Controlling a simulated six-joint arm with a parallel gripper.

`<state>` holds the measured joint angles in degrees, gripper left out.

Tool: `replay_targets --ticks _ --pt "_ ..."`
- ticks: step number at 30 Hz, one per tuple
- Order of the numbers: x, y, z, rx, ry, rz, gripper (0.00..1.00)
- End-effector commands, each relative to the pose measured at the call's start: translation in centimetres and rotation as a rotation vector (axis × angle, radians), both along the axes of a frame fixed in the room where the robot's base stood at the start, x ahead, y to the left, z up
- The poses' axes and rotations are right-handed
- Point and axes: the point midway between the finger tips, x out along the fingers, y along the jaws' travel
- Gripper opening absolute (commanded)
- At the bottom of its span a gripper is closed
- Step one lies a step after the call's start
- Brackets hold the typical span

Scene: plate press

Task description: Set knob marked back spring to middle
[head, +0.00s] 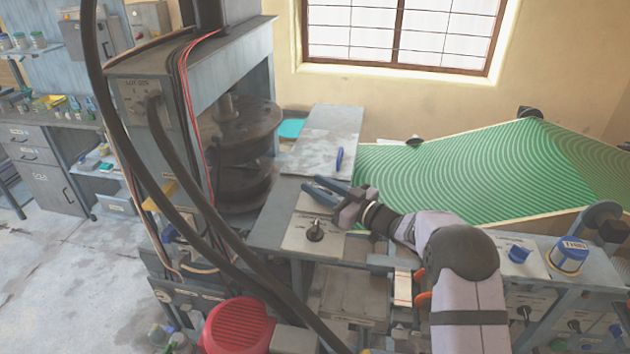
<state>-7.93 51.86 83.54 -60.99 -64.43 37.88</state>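A black knob (315,233) with a pointer sits on a pale plate (301,244) on the grey bench beside the press. Two more black knobs, one (523,312) and another (574,325), are on the front panel at the lower right. The lettering by the knobs is too small to read, so I cannot tell which is marked back spring. My gripper (310,189) is above the bench, just above the pale-plate knob in the picture and apart from it. Its two blue fingers point left, spread apart with nothing between them.
The dark press (238,125) stands left of my gripper, with thick black cables in front. A green striped panel (480,170) lies behind my arm. A blue handle (339,158), a blue knob (519,252) and a blue-lidded tin (568,256) are nearby.

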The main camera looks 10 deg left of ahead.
Motion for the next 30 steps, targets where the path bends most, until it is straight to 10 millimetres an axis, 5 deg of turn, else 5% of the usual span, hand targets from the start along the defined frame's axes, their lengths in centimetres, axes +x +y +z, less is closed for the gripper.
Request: replay_targets --ticks 13,18,30 --pt "0.55 0.93 -0.04 0.0 0.0 -0.001 0.29" --pt "0.54 0.92 -0.03 0.0 0.0 -0.001 0.0" --pt "0.79 0.87 -0.12 0.002 -0.002 -0.097 0.0"
